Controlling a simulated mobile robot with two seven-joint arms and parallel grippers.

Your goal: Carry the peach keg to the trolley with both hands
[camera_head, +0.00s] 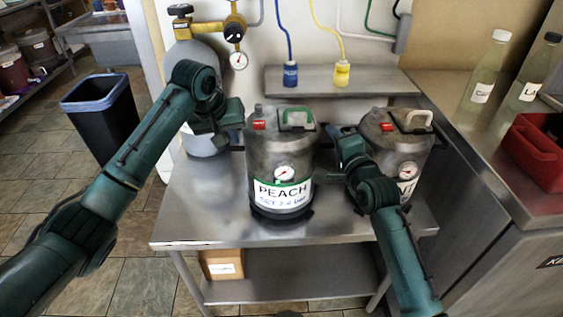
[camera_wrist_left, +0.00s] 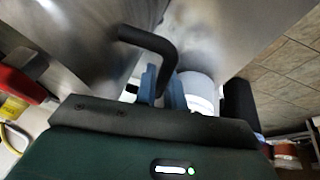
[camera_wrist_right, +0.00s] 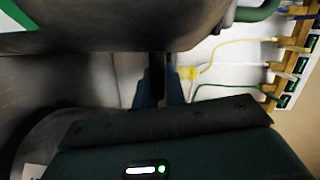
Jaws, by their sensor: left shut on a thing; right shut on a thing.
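The peach keg (camera_head: 283,165) is a grey metal keg with a white PEACH label, a dial gauge and a green top handle. It is upright over the steel table (camera_head: 205,225) and appears to stand on it. My left gripper (camera_head: 238,118) is at its left side; in the left wrist view its blue fingers (camera_wrist_left: 162,88) are shut on a black side handle (camera_wrist_left: 148,38). My right gripper (camera_head: 342,150) is at the keg's right side, with its fingers (camera_wrist_right: 160,88) shut on a dark side handle, mostly hidden. I cannot make out a trolley.
A second keg (camera_head: 405,145) stands close on the right, behind my right arm. A gas cylinder (camera_head: 195,75) is behind left. A wall shelf (camera_head: 315,80) is behind. A counter (camera_head: 470,125) with bottles and a red crate (camera_head: 540,150) is right. A bin (camera_head: 103,115) stands left on open floor.

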